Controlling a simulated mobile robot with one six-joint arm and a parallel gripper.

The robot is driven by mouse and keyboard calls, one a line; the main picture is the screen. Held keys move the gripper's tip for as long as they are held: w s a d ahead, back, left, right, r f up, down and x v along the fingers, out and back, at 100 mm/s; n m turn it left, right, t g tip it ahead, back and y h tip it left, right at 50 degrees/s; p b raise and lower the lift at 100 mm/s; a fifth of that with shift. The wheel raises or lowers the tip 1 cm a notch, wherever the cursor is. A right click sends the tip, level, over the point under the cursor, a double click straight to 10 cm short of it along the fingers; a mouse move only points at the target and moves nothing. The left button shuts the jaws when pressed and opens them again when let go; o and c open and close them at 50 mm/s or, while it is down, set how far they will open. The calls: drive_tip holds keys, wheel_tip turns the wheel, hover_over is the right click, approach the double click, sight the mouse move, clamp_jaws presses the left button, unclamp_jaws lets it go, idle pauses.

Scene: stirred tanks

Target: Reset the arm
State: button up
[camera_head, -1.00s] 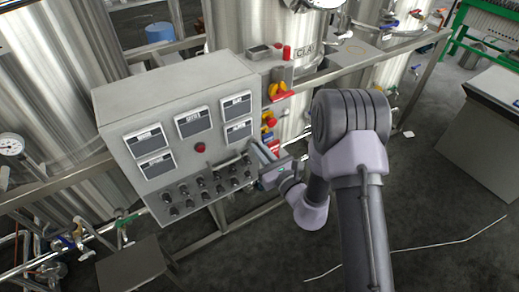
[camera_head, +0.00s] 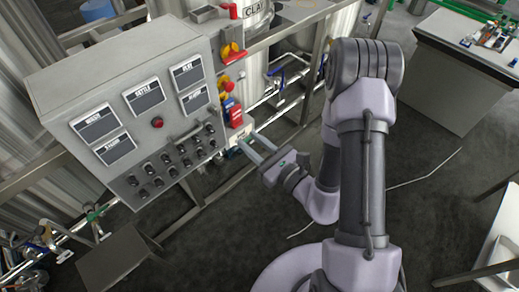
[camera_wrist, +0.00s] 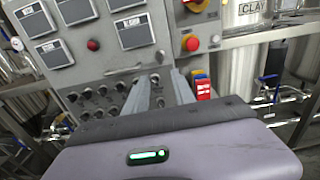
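My gripper (camera_head: 252,143) is in front of the lower right side of the grey control cabinet (camera_head: 100,68), apart from it as far as I can tell. Its two fingers are spread with a gap between them and nothing in it. In the wrist view, the fingers of my gripper (camera_wrist: 160,80) point up toward the cabinet face (camera_wrist: 110,62), with clear space between them. A small green light shows on the gripper body. The arm is bent, with its elbow high at the right of the head view.
The cabinet has several labelled displays, a red button (camera_head: 157,123) and rows of black knobs. Red and yellow switches (camera_head: 231,50) sit beside it. Steel tanks and pipes stand behind. A grey bench (camera_head: 455,75) is at the upper right. Dark floor lies open between.

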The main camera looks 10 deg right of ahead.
drive_tip(key=p+v, duration=0.2)
drive_tip(key=v, duration=0.1)
drive_tip(key=shift+s+d+p, duration=0.15)
drive_tip(key=shift+s+p, duration=0.2)
drive_tip(key=shift+p, duration=0.05)
